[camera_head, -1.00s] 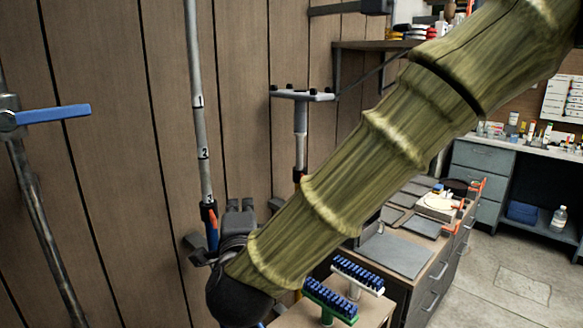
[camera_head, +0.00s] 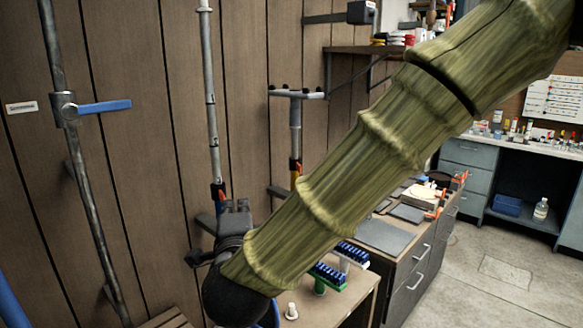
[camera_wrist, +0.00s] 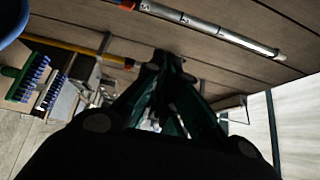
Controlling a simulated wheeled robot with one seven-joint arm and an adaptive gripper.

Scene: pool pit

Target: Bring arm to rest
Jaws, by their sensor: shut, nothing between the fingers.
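My arm, in a ribbed green-brown sleeve, crosses the head view from the upper right down to the lower left. It ends in a dark rounded joint at the bottom, with grey and black wrist parts above it. My gripper (camera_wrist: 167,62) shows in the wrist view as dark fingers drawn together, with nothing held between them. Its fingertips cannot be made out clearly in the head view. My arm hides part of the wall and the workbench behind it.
Blue-bristled brushes (camera_head: 328,274) and a small white object (camera_head: 291,311) are on a wooden top. Poles hang on the plank wall, one with a blue lever (camera_head: 104,107). A grey cabinet (camera_head: 467,165) stands at right. Open concrete floor (camera_head: 490,275) lies at lower right.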

